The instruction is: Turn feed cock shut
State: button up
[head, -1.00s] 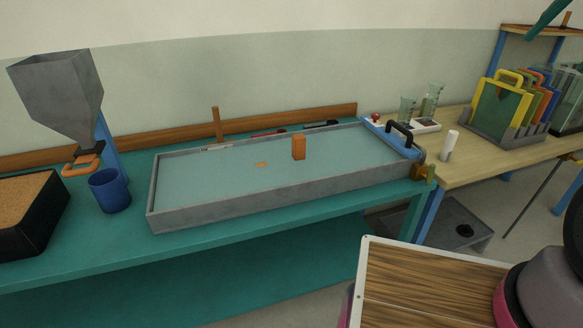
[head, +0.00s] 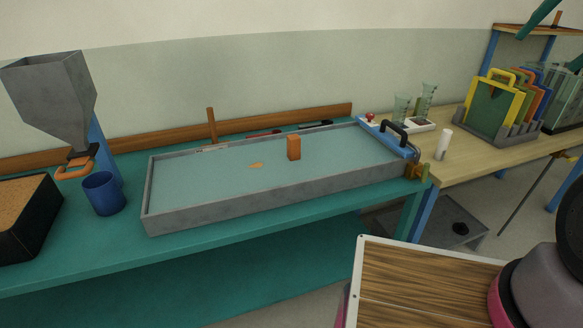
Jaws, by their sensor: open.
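A small brass-yellow fitting (head: 418,172), which looks like the feed cock, sits low on the right end of the grey-walled flume tray (head: 250,201), at the corner of the teal bench. It is too small here to tell which way its handle points. A blue block with a black handle (head: 394,130) sits above it on the tray's right end. My gripper is not in view; only part of my own arm shows at the right edge, well apart from the fitting.
The flume holds an orange block (head: 294,147). A grey hopper (head: 52,95), blue cup (head: 104,193) and black sand box (head: 24,220) stand at left.

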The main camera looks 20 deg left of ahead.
aim_at(423, 176)
jog(key=i+l, duration=0.2)
jog(key=l, duration=0.15)
jog(key=i+l, duration=0.45)
jog(key=l, duration=0.25)
jog(key=u, duration=0.05)
